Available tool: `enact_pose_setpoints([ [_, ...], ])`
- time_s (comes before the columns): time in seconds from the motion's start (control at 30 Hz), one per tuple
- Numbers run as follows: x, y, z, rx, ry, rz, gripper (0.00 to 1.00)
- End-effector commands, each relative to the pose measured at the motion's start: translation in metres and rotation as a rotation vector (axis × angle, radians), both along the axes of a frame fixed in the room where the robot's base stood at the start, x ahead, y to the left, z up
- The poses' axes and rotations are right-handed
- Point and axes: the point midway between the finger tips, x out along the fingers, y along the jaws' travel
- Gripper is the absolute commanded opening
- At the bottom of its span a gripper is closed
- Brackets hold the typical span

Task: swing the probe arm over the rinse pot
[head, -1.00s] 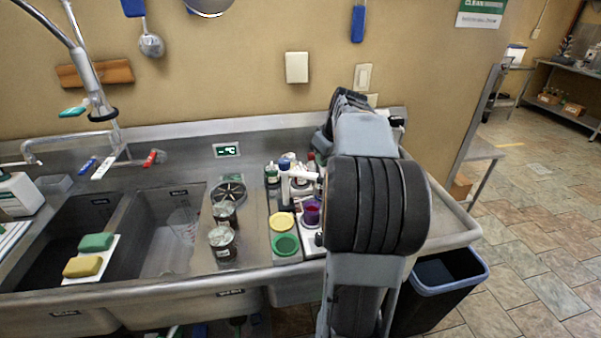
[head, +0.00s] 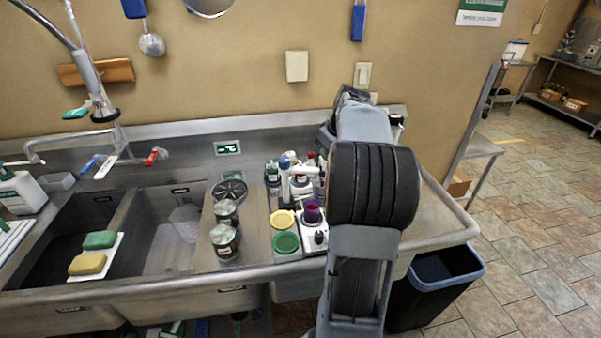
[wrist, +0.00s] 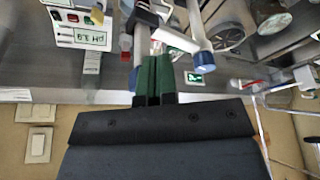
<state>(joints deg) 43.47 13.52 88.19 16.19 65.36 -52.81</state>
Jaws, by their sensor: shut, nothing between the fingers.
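The white probe arm (head: 304,169) reaches right from its upright post (head: 285,188) on the counter in the head view. In the wrist view, a pale bar (wrist: 170,38) crosses just ahead of my gripper, beside a pale rod with a blue end (wrist: 206,74). My gripper (wrist: 154,62) is shut and empty, its dark green fingers close to the bar; I cannot tell whether they touch. My arm hides it in the head view. A purple cup (head: 312,211), a yellow cup (head: 284,220) and a green cup (head: 286,243) stand below the probe arm. I cannot tell which vessel is the rinse pot.
A pH meter (wrist: 82,22) is at the upper left of the wrist view. Small bottles (head: 272,172) crowd behind the post. Two dark jars (head: 225,240) stand left of the cups, by the sink (head: 160,240). A bin (head: 440,280) stands at the counter's right end.

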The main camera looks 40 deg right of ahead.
Motion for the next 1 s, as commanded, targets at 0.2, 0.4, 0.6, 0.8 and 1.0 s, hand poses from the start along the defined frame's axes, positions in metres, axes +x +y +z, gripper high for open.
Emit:
enact_pose_setpoints([
  [0.2,0.001,-0.001,0.000,0.000,0.000,0.000,0.00],
  [0.4,0.011,-0.012,0.002,0.001,0.001,-0.001,0.00],
  [0.6,0.016,-0.018,0.000,0.000,0.000,-0.001,0.00],
  [0.8,0.013,-0.015,-0.001,0.000,0.000,0.000,0.00],
  [1.0,0.007,-0.010,-0.002,0.000,0.000,0.000,0.00],
])
